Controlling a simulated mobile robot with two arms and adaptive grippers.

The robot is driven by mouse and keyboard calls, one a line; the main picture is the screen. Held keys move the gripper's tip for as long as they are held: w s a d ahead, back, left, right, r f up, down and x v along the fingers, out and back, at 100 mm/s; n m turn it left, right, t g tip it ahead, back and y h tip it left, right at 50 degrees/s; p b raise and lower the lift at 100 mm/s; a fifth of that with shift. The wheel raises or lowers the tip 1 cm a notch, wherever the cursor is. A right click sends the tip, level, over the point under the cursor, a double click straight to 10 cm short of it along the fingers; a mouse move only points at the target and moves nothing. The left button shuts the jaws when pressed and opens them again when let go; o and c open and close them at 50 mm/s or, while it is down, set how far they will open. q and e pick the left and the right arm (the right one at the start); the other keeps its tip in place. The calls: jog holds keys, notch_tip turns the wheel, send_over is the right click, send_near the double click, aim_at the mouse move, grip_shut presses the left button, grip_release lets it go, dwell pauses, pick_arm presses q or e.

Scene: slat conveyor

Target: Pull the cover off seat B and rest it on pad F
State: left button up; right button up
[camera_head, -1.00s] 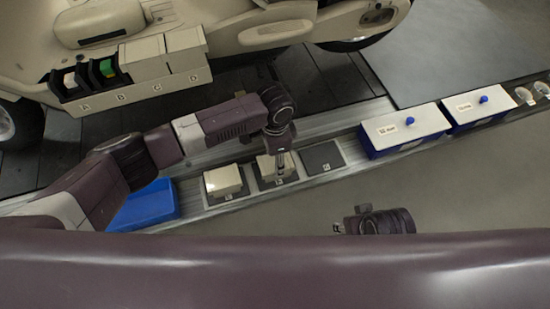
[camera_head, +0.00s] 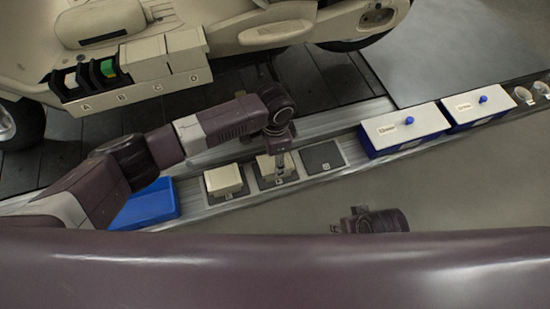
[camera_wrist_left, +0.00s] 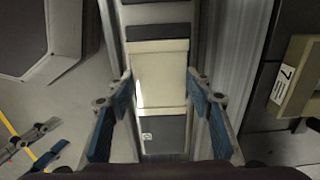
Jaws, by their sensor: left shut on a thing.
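The holder on the vehicle has seats lettered A to D. Seats A (camera_head: 72,82) and B (camera_head: 103,73) are uncovered: A shows something white inside and B something green. Seats C (camera_head: 143,60) and D (camera_head: 187,50) have cream covers. A cream cover (camera_head: 265,166) is at the middle dark pad (camera_head: 265,184), and it also shows in the left wrist view (camera_wrist_left: 158,70). My left gripper (camera_head: 279,172) is shut on this cover, one blue-padded finger on each side. My right gripper (camera_head: 347,222) is apart from everything; its fingers look spread in the left wrist view (camera_wrist_left: 50,138).
Another cream cover (camera_head: 223,180) rests on the left pad (camera_head: 210,196). The right pad (camera_head: 322,157) is bare. A blue tray (camera_head: 150,204) stands left of the pads. Two white-lidded blue boxes (camera_head: 405,128) (camera_head: 482,103) and clear round items (camera_head: 524,95) stand to the right.

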pick_arm(q)
jog(key=o, duration=1.3)
jog(key=shift+c, duration=0.2)
jog(key=shift+o, duration=0.4)
notch_tip(320, 180, up, 12)
jog(key=shift+s, duration=0.1)
